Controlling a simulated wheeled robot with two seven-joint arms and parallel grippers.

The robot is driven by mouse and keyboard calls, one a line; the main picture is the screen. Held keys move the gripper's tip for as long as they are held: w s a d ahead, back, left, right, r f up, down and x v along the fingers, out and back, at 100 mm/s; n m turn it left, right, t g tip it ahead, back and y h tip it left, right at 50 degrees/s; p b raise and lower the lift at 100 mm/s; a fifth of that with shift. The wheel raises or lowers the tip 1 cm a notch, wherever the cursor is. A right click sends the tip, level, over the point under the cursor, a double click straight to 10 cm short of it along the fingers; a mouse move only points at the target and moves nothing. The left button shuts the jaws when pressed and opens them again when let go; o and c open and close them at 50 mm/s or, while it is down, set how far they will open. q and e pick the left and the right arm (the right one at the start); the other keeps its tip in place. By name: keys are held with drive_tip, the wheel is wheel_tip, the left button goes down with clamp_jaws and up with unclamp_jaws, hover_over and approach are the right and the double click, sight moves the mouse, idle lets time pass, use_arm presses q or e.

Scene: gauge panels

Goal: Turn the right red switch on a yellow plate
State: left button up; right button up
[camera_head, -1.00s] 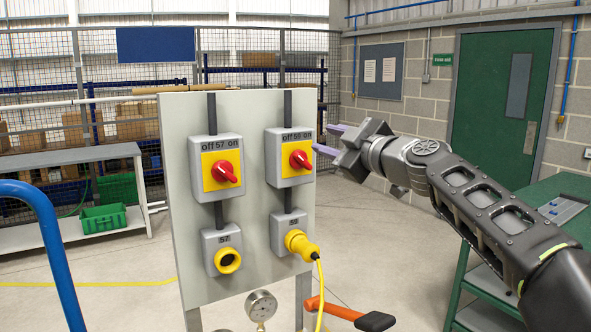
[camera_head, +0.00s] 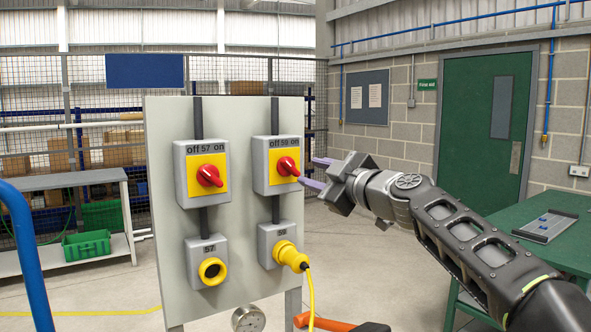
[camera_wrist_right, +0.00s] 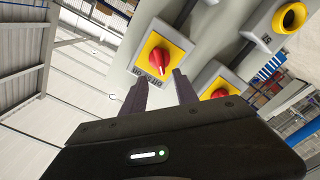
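My right gripper (camera_head: 307,172) is open just right of this switch, one finger a little above the handle's height and one below. In the right wrist view its two fingertips (camera_wrist_right: 160,77) point toward the switch, with a gap between them. Nothing is between the fingers; contact with the handle cannot be told. My left gripper is out of view.
A second red switch (camera_head: 209,176), labelled 57, is on the left of the grey panel (camera_head: 165,240). Below are an empty yellow socket (camera_head: 212,271) and a plugged yellow connector (camera_head: 290,256) with its cable. A green table (camera_head: 540,255) stands at right, a blue tube (camera_head: 25,255) at left.

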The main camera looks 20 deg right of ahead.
sight(291, 167)
drive_tip(key=w+p, duration=0.1)
drive_tip(key=w, duration=0.1)
drive_tip(key=w+p, duration=0.1)
drive_tip(key=w, duration=0.1)
drive_tip(key=w+a+p, duration=0.1)
drive_tip(key=w+p, duration=0.1)
drive_tip(key=shift+w+r, duration=0.1)
drive_tip(key=shift+w, duration=0.65)
drive_tip(key=shift+c, duration=0.2)
clamp_jaws()
